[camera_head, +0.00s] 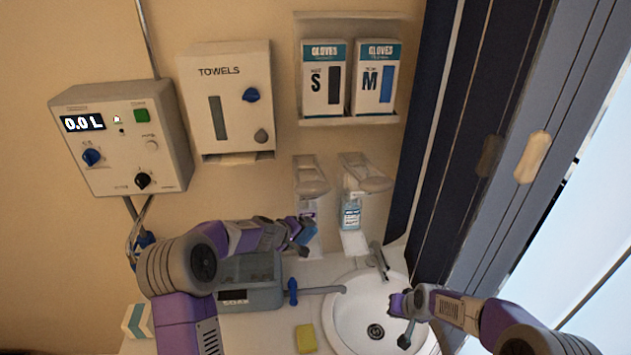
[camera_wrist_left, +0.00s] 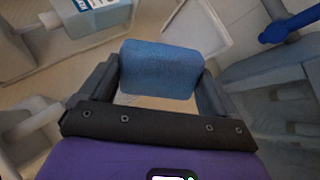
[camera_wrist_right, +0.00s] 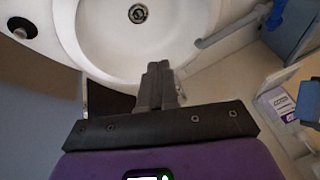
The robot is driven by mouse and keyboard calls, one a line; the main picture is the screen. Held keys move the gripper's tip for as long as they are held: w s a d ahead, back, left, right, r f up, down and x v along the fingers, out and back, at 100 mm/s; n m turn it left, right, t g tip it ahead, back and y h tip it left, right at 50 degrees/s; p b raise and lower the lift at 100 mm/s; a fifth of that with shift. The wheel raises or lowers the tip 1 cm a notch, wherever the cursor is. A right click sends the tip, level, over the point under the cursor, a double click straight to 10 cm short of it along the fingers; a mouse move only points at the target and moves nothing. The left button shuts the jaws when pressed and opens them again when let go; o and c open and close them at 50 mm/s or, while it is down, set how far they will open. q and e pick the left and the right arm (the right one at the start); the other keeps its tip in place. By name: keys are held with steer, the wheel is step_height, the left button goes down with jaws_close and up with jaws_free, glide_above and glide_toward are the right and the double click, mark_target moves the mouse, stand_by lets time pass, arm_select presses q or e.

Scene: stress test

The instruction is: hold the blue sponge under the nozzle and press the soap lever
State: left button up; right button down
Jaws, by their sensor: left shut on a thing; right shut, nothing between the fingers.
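The blue sponge (camera_head: 309,231) is gripped by my left gripper (camera_head: 301,238), in front of the wall below the left soap dispenser (camera_head: 311,178). In the left wrist view the sponge (camera_wrist_left: 160,70) spans the gap between both fingers. The dispenser's bottle is partly hidden behind the sponge and gripper; I cannot tell whether the sponge is exactly under the nozzle. A second dispenser (camera_head: 366,178) with a blue-labelled bottle (camera_head: 351,215) hangs to its right. My right gripper (camera_head: 405,330) is shut and empty over the sink, low and away from both dispensers; its closed fingers (camera_wrist_right: 157,85) show in the right wrist view.
The white sink (camera_head: 345,330) has a tap (camera_head: 378,260) at its back. Glove boxes (camera_head: 350,78) and a towel dispenser (camera_head: 228,100) hang above. Dark panels stand at right.

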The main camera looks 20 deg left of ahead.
steer(key=w+a+r+n+t, duration=0.1)
steer(key=a+r, duration=0.6)
steer(key=r, duration=0.6)
steer(key=w+a+r+n+t, duration=0.15)
steer(key=a+r, duration=0.45)
steer(key=r, duration=0.6)
steer(key=s+a+r, duration=0.2)
steer(key=s+r, duration=0.1)
steer(key=r, duration=0.4)
steer(key=s+a+r+t+y, duration=0.1)
steer(key=s+r, duration=0.2)
steer(key=r, duration=0.5)
steer(key=s+a+r+n+t+y, duration=0.1)
steer(key=s+a+r, duration=0.1)
steer(key=s+r, duration=0.2)
step_height(320, 180, up, 4)
steer(key=shift+a+f, duration=0.2)
steer(key=shift+a, duration=0.15)
steer(key=shift+f, duration=0.1)
